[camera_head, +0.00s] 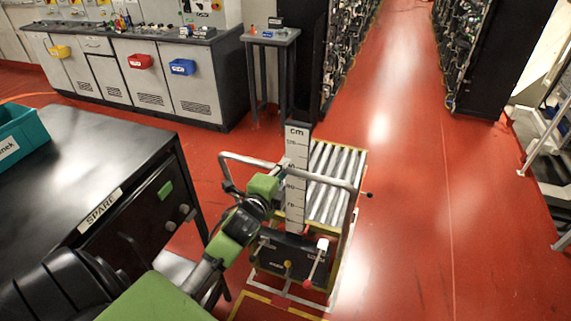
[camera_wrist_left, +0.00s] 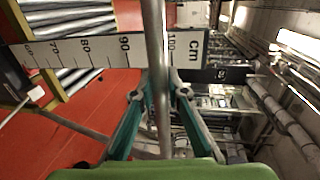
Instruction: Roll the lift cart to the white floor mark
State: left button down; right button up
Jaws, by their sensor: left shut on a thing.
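The lift cart (camera_head: 352,212) stands on the red floor in front of me, with a roller top, a bent metal handle bar (camera_head: 335,182) and an upright cm scale (camera_head: 296,205). My left gripper (camera_head: 281,171) is at the left part of this bar. In the left wrist view the fingers of my left gripper (camera_wrist_left: 160,94) are closed around the bar (camera_wrist_left: 153,35), with the scale (camera_wrist_left: 110,49) behind it. My right gripper is not in view. I cannot pick out a white floor mark for certain; the cart hides part of the floor.
A black table (camera_head: 85,150) marked SPARE stands close on the left. Grey cabinets (camera_head: 170,85) and a small side table (camera_head: 270,38) are beyond it. Battery racks (camera_head: 490,50) flank an open aisle (camera_head: 400,70). Yellow floor tape (camera_head: 262,299) shows near the cart's base.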

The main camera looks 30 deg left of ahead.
pick_arm(q)
jog(key=shift+s+d+f, duration=0.15)
jog(key=shift+s, duration=0.5)
jog(key=c, duration=2.2)
grip_release()
jog(key=shift+s, duration=0.15)
jog(key=shift+c, duration=0.2)
jog(key=shift+o, duration=1.3)
jog(key=shift+w, duration=0.4)
jog(key=v, duration=1.2)
